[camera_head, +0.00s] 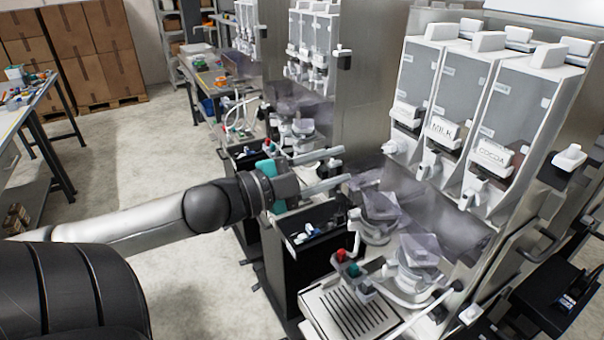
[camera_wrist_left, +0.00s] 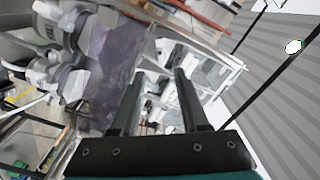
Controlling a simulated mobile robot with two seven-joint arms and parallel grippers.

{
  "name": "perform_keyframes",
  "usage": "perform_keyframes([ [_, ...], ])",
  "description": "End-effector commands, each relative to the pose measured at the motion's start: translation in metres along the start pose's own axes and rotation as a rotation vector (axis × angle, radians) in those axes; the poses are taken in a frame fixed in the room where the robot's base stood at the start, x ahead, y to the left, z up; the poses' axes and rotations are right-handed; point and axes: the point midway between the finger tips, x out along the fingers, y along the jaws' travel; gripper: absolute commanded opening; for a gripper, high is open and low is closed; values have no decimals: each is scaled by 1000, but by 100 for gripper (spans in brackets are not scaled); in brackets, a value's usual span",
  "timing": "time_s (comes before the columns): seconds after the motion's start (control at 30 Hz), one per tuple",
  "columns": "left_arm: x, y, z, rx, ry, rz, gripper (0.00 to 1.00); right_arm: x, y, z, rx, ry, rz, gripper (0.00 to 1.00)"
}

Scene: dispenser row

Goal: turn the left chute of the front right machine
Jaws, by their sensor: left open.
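The front right machine (camera_head: 480,105) has tall grey canisters, with labels reading MILK and COCOA on two of them. Below them are white spouts and smoky translucent covers. The chute-like white part on the left (camera_head: 376,228) sits under a translucent piece, with a similar part to its right (camera_head: 418,282). My left gripper (camera_head: 340,167) is open and empty, its fingers pointing right, left of these parts and apart from them. In the left wrist view, the open fingers (camera_wrist_left: 158,75) have nothing gripped between them; white machine parts show behind. My right gripper is not in view.
A drip tray (camera_head: 348,312) with red and green buttons (camera_head: 347,262) is at the machine's front. Another machine (camera_head: 312,40) stands farther back. A workbench (camera_head: 30,105) is at the left and stacked cardboard boxes (camera_head: 95,55) are behind. The floor (camera_head: 150,160) between is clear.

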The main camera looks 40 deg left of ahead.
Motion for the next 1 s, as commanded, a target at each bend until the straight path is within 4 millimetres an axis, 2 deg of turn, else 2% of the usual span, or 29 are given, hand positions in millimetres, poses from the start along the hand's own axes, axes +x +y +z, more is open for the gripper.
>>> perform_keyframes([
  [0.5, -50, 0, 0, -1, -3, 1, 45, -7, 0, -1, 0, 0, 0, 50],
  [1.0, -56, 0, 0, 1, -1, 0, 45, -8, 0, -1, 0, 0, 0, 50],
])
